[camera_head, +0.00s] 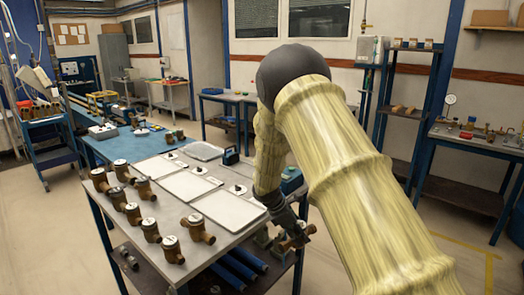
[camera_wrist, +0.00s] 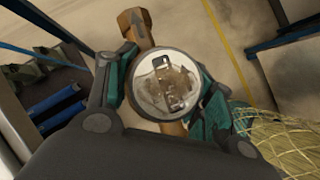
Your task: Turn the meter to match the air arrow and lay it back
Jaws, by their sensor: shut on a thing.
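My gripper (camera_head: 290,238) is shut on a brass meter (camera_head: 297,243), held off the right end of the bench. In the wrist view the meter (camera_wrist: 168,84) shows its round silver face between the gripper's two teal-padded fingers (camera_wrist: 166,95). A brass pipe end (camera_wrist: 135,24) with a hexagonal nut points to the top of that view; a dark mark on it is hard to read. The other pipe end is mostly hidden below the face. Small white cards with dark marks (camera_head: 238,190) lie beside the white plates; I cannot tell which is the air arrow.
Several other brass meters (camera_head: 172,250) stand along the left side of the grey bench (camera_head: 190,268). White plates (camera_head: 228,211) lie in its middle. A dark blue device (camera_head: 231,156) stands at the back. Blue tubes (camera_head: 237,272) lie on the lower shelf.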

